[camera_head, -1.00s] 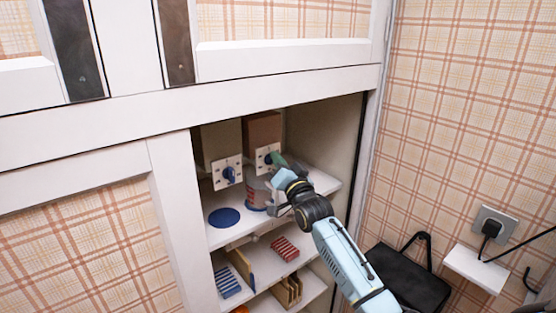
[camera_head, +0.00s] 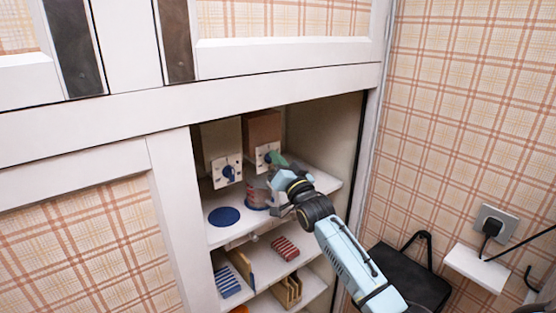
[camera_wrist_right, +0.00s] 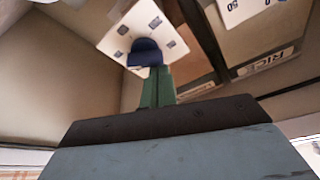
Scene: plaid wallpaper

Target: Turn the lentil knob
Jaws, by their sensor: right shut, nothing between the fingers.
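Two boxes with white dial plates stand inside the open cabinet: a cream one (camera_head: 220,138) on the left and a brown one (camera_head: 263,127) on the right. My right gripper (camera_head: 277,160) is shut, its green fingers at the brown box's dial plate (camera_head: 260,164). In the right wrist view the green fingertips (camera_wrist_right: 157,86) are together, close against the dark blue knob (camera_wrist_right: 144,52) on a tilted dial plate. I cannot tell whether they touch it. That box's label is not readable; the neighbouring box reads RICE (camera_wrist_right: 268,63). The cream box has a blue knob (camera_head: 228,172). My left gripper is not in view.
A reddish container (camera_head: 257,191) stands below the dials, partly hidden by my gripper. Red striped (camera_head: 285,248) and blue striped (camera_head: 227,284) items sit below. The cabinet's side wall is close on the right.

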